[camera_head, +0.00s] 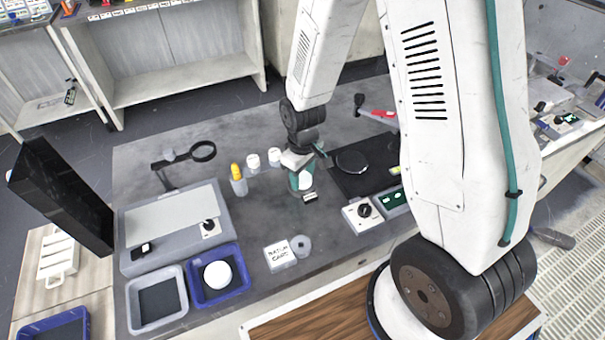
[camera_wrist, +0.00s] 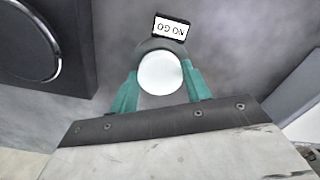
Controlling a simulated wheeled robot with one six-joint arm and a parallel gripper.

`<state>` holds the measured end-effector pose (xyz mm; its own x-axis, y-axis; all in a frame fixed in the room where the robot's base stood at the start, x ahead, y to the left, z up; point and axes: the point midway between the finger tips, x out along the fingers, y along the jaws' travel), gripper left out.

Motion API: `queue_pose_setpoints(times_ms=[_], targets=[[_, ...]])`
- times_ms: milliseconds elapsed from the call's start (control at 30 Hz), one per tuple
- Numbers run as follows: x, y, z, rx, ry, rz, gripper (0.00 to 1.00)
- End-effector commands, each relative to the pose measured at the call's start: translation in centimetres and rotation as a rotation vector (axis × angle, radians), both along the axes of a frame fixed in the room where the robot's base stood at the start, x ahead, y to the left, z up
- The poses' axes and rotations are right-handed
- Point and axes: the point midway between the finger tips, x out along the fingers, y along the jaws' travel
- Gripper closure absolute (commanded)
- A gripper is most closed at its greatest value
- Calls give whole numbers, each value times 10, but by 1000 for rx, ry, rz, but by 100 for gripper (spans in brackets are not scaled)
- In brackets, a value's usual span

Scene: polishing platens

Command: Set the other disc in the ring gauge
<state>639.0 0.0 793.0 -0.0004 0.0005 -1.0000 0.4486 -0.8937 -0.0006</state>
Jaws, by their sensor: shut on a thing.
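My gripper (camera_wrist: 159,82) has its teal fingers closed on the two sides of a white disc (camera_wrist: 160,73). The disc also shows in the head view (camera_head: 306,181), low over the bench. A dark grey ring gauge (camera_wrist: 152,44) with a NO GO label (camera_wrist: 170,27) shows around the disc's far edge in the wrist view. I cannot tell whether the disc is inside the ring or just above it. The label shows in the head view (camera_head: 311,197) too. Another white disc (camera_head: 217,274) lies in the blue tray (camera_head: 236,290) at the bench's front left.
A grey tray (camera_head: 137,318) stands left of the blue one. A printed card (camera_head: 279,256) and a small grey ring (camera_head: 301,246) lie in front. White-capped jars (camera_head: 253,161) and a yellow-topped bottle (camera_head: 238,185) stand left of my gripper. A dark platen (camera_head: 351,162) is to its right.

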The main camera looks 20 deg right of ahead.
Motion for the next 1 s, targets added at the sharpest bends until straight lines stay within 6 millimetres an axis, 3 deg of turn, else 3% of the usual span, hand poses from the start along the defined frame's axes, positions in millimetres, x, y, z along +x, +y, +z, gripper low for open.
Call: queue_pose_setpoints(times_ms=[733,767,833,1000], targets=[[0,0,-3,0,0,0,77],[0,0,-3,0,0,0,50],[0,0,-3,0,0,0,30],[0,0,-3,0,0,0,27]])
